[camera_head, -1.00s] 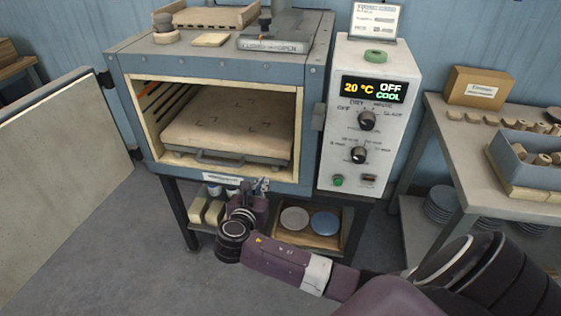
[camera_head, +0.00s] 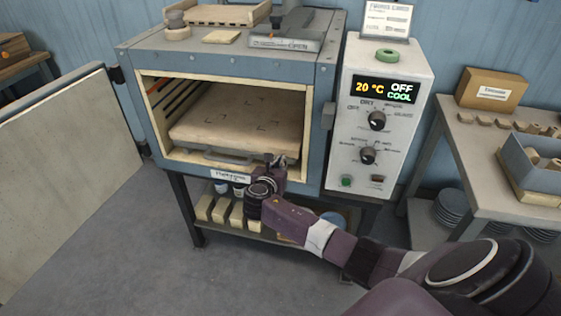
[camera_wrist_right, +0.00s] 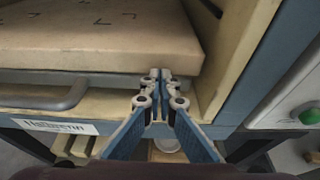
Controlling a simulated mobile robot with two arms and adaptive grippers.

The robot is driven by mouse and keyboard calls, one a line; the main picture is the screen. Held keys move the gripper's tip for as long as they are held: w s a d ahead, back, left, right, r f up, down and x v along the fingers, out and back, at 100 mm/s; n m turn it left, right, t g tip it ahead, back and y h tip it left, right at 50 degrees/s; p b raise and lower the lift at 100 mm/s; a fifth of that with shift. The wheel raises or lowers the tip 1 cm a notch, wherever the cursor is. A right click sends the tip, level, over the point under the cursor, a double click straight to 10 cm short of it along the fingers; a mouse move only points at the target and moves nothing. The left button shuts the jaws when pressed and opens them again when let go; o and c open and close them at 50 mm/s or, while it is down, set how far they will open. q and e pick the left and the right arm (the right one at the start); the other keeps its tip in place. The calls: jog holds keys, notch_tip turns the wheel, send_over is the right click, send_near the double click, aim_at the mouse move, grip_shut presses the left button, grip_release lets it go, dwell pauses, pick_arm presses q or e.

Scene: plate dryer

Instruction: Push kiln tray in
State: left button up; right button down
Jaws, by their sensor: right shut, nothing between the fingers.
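The kiln tray (camera_head: 228,158) carries a pale tan slab (camera_head: 236,122) with dark corner marks and sits inside the open kiln (camera_head: 326,72). Its bar handle is at the front, near the kiln mouth; in the right wrist view the handle (camera_wrist_right: 50,100) is at the left. My right gripper (camera_head: 275,160) is shut and empty, in front of the kiln mouth at the tray's right front. In the right wrist view its fingertips (camera_wrist_right: 160,74) are together at the tray's front edge, right of the handle. I cannot tell whether they touch it. My left gripper is not in view.
The kiln door (camera_head: 65,175) stands wide open at left. The control box (camera_head: 385,130) right of the kiln reads 20 °C, OFF, COOL. A side table (camera_head: 480,180) with a blue bin stands at right. Blocks sit on the shelf below the kiln.

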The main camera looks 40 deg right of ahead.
aim_at(283, 152)
jog(key=w+d, duration=0.3)
jog(key=shift+w+d, duration=0.1)
jog(key=shift+d, duration=0.25)
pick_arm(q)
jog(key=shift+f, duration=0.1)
pick_arm(e)
jog(key=shift+d+r, duration=0.1)
jog(key=shift+r, duration=0.2)
